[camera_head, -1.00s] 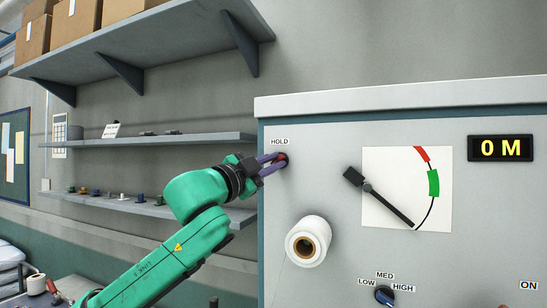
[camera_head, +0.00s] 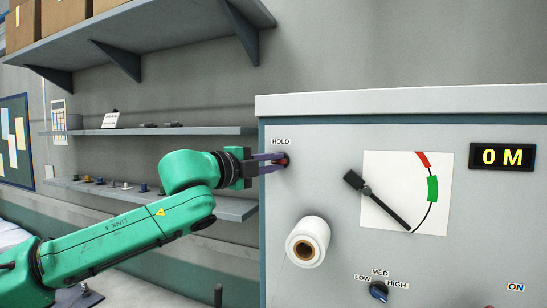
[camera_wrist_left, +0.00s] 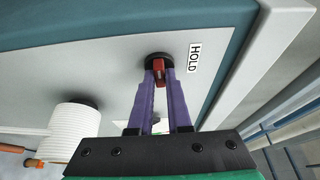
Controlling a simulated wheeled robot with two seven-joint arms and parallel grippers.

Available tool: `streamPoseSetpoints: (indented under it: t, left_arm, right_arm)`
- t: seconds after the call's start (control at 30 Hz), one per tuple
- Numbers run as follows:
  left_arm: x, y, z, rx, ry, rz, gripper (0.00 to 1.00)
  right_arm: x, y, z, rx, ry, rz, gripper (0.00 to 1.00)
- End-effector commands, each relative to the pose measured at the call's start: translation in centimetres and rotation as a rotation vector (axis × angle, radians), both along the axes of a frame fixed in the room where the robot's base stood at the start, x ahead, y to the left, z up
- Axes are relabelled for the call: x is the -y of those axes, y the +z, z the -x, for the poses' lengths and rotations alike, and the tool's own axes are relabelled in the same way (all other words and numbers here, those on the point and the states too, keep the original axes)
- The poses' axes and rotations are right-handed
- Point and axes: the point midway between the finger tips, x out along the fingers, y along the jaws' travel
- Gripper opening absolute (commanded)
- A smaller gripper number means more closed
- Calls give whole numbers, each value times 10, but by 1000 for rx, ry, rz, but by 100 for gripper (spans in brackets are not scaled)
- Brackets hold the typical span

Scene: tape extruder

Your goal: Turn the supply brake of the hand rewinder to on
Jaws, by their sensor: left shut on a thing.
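The grey hand rewinder (camera_head: 350,128) stands at right. A red knob (camera_head: 283,161) on a dark round base sits under its HOLD label (camera_head: 281,142). My left gripper (camera_head: 281,161) has its purple fingers on the knob. In the left wrist view the red knob (camera_wrist_left: 159,72) is between the two fingertips (camera_wrist_left: 159,78), which are shut on it. No label naming the supply brake is visible. An ON label (camera_head: 516,287) shows at the lower right, with a small red part cut off by the bottom edge beside it. My right gripper is not in view.
A white roll (camera_head: 307,241) juts from the panel below my left gripper. A gauge with a dark pointer arm (camera_head: 378,200), a 0 M display (camera_head: 502,157) and a LOW/MED/HIGH knob (camera_head: 379,291) are to the right. Wall shelves (camera_head: 150,133) are behind my arm.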

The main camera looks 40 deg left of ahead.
Motion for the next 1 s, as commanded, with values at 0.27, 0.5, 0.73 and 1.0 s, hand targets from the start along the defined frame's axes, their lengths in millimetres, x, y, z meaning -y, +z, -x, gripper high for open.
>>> streamPoseSetpoints:
  t: [0.27, 0.5, 0.73, 1.0]
  left_arm:
    - [0, -1, 0, -5, -1, -12, 0]
    - [0, -1, 0, -5, -1, -11, 35]
    - [0, -1, 0, -4, 0, -11, 46]
    - [0, -1, 14, -3, 1, -16, 46]
  right_arm:
    - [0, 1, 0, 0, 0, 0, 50]
    - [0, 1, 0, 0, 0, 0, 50]
    - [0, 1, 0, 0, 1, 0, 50]
    - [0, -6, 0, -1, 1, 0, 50]
